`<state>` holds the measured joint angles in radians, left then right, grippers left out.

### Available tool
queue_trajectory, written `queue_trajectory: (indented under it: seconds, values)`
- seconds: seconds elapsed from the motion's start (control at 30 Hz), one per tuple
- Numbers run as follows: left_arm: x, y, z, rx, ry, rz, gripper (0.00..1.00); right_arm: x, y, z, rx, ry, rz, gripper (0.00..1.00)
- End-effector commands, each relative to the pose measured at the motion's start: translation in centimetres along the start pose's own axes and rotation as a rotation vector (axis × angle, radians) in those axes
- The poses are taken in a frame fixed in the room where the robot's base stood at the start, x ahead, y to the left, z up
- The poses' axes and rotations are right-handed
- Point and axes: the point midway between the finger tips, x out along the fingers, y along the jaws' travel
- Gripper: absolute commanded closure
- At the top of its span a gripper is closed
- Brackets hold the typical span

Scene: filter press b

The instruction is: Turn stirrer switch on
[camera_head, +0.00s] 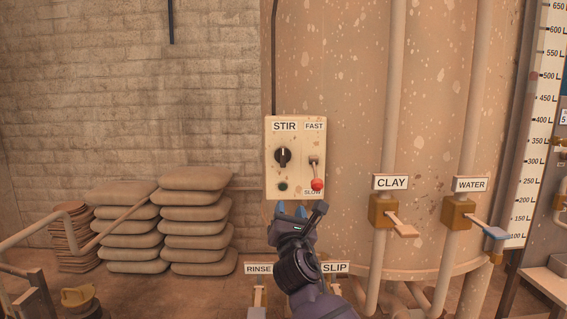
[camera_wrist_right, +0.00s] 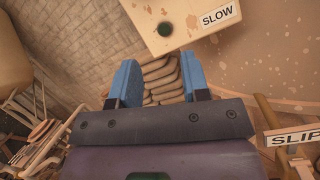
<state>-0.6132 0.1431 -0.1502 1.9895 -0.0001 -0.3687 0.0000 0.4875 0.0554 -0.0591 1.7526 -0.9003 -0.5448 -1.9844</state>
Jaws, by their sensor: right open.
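The cream stirrer box (camera_head: 295,190) labelled STIR hangs on the tank front in the head view. On it is a black rotary switch (camera_head: 283,156) with its white mark pointing about straight up. Below the switch is a dark green lamp or button (camera_head: 283,186), which also shows in the right wrist view (camera_wrist_right: 165,29). At right is a lever with a red knob (camera_head: 317,184), down at SLOW. My right gripper (camera_head: 290,210) is just below the box; its blue fingers (camera_wrist_right: 158,85) are apart and empty. My left gripper is not in view.
CLAY valve (camera_head: 382,212) and WATER valve (camera_head: 458,214) stand to the right on pipes. RINSE (camera_head: 258,268) and SLIP (camera_head: 335,267) labels are below, beside my right arm. Stacked sacks (camera_head: 195,215) lie at left by the brick wall. A railing (camera_head: 40,232) is at far left.

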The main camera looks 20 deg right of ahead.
Motion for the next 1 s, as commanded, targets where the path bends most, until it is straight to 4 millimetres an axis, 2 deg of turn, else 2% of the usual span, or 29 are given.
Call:
queue_trajectory:
  seconds: [0.03, 0.1, 0.3, 0.47, 1.0]
  values:
    - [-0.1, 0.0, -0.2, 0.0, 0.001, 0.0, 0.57, 0.8, 1.0, 1.6, -0.081, -0.029, 0.0, 0.57]
    - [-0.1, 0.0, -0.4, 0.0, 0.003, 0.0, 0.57, 1.6, 1.9, 2.9, -0.186, -0.058, -0.006, 0.57]
    - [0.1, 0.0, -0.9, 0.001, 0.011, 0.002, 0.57, 2.6, 3.1, 4.9, -0.346, -0.099, -0.023, 0.57]
    - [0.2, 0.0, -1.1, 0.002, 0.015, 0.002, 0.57, 3.6, 3.2, 5.2, -0.366, -0.104, -0.025, 0.57]
    - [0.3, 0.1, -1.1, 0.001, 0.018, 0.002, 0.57, 11.6, 3.1, 6.0, -0.362, -0.102, -0.024, 0.57]
